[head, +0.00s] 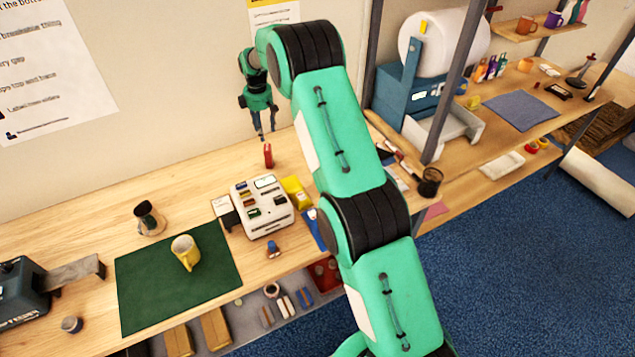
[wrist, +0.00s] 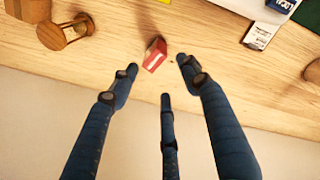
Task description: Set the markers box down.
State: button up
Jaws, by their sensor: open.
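A small red box (head: 268,155), seemingly the markers box, stands on the wooden workbench (head: 190,180) near the wall. No label on it is readable. In the wrist view the red box (wrist: 154,55) shows just beyond the fingertips, with a plain brownish top and a pale mark on its red side. My gripper (head: 263,130) hangs above the box, pointing down. In the wrist view its three dark fingers (wrist: 158,76) are spread, with nothing held between them and a visible gap to the box.
A white sorter with small coloured items (head: 262,207) and a yellow box (head: 296,193) stand in front of the red box.

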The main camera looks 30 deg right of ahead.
jog(key=s+a+r+m+t, duration=0.1)
jog(key=s+a+r+m, duration=0.1)
jog(key=s+r, duration=0.9)
jog(key=s+a+r+m+t, duration=0.1)
jog(key=s+a+r+m, duration=0.1)
jog(key=s+r, duration=0.95)
jog(key=s+a+r+m+t, duration=0.1)
jog(key=s+r+m, duration=0.2)
jog(key=s+r, duration=1)
jog(key=s+a+f+m+t, duration=0.1)
jog(key=s+f+m, duration=0.1)
jog(key=s, duration=1.1)
jog(key=s+a+f+m+t, duration=0.1)
jog(key=s+f+m, duration=0.1)
jog(key=s, duration=1.2)
jog(key=shift+s+f+m, duration=0.15)
jog(key=shift+f+m, duration=0.25)
notch_tip(320, 180, down, 10)
jog(key=b, duration=1)
